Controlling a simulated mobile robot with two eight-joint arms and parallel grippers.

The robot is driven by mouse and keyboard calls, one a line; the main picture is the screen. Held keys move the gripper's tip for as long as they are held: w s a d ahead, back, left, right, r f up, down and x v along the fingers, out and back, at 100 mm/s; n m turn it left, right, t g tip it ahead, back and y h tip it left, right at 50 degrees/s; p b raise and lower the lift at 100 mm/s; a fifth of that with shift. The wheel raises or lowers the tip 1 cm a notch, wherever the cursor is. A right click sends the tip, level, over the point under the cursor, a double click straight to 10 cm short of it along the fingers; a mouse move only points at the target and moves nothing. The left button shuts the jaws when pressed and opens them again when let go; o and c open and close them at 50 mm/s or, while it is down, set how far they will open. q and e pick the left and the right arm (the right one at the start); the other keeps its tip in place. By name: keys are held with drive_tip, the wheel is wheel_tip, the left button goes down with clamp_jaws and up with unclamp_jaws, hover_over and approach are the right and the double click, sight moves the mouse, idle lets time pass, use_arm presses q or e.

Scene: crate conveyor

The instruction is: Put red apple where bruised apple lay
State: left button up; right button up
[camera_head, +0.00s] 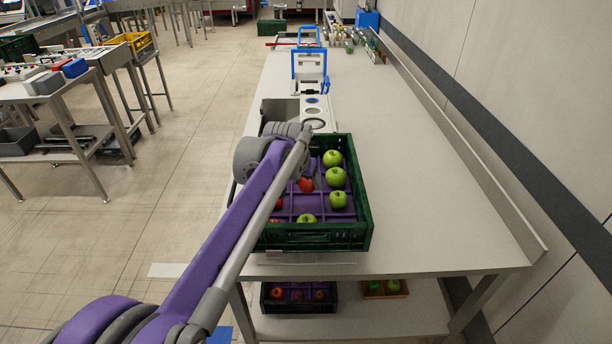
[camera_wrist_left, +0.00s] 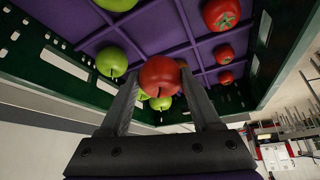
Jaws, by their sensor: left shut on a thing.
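My left gripper (camera_wrist_left: 160,88) is shut on a red apple (camera_wrist_left: 160,75), held between its two fingertips in the left wrist view. In the head view a red apple (camera_head: 306,185), which seems to be the held one, shows beside my arm over the green crate (camera_head: 318,237). The crate has purple compartments. Green apples (camera_head: 336,177) fill several cells on its right side, and another (camera_head: 306,219) sits at the front. No bruised apple can be made out. My right gripper is out of view.
The crate stands on a long pale table (camera_head: 430,220) with clear space to its right. A lower shelf holds a dark crate (camera_head: 299,308) of reddish apples and a small crate (camera_head: 385,294) of green ones. Blue-handled equipment (camera_head: 309,68) stands behind.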

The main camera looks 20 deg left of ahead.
use_arm(q)
drive_tip(key=shift+f+b, duration=1.15)
drive_tip(key=shift+f, duration=1.45)
drive_tip(key=shift+s, duration=0.15)
drive_tip(key=o, duration=1.4)
drive_tip(key=shift+o, duration=0.2)
drive_tip(key=shift+r, duration=0.15)
drive_tip(key=shift+r+p, duration=2.45)
drive_tip(key=shift+r, duration=0.95)
